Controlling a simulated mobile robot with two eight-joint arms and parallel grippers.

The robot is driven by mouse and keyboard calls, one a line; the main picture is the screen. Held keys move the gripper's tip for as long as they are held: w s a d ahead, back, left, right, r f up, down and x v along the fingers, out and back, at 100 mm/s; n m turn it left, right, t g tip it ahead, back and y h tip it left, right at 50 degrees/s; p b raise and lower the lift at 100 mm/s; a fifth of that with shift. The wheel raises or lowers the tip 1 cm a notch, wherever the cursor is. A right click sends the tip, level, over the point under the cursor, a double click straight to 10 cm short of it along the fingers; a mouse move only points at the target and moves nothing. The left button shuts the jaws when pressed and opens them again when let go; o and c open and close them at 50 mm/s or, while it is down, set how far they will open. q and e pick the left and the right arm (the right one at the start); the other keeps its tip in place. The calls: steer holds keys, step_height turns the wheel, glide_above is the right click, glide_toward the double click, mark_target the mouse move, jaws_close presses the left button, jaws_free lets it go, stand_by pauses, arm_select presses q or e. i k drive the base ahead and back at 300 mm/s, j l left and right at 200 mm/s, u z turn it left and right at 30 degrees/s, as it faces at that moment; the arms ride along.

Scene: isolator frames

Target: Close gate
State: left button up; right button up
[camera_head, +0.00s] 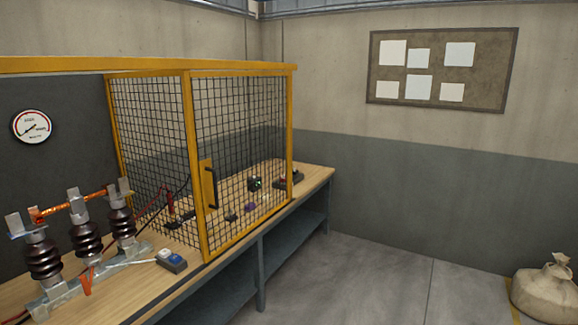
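A yellow-framed black mesh gate panel (242,150) stands upright on the wooden bench, left of centre. A black handle (211,187) on a yellow plate sits near its left edge. A second mesh panel (150,135) meets it at a yellow upright on the left and runs back toward the dark rear panel. A yellow top beam (60,66) runs above them to the left, with an open space under it. I cannot tell for sure which panel swings. Neither of my grippers shows in the head view, so nothing is seen touching the gate.
Brown insulators (88,240) with a copper bar stand on the bench (190,294) at the left, by a small blue-grey device (171,260). A gauge (32,126) hangs behind. Small items lie behind the mesh. The floor (390,285) is clear up to a sack (548,290).

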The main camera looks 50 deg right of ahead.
mark_target(208, 176)
steer(key=z, duration=1.3)
steer(key=i+l, duration=0.1)
steer(key=i+z, duration=0.05)
steer(key=i, duration=0.05)
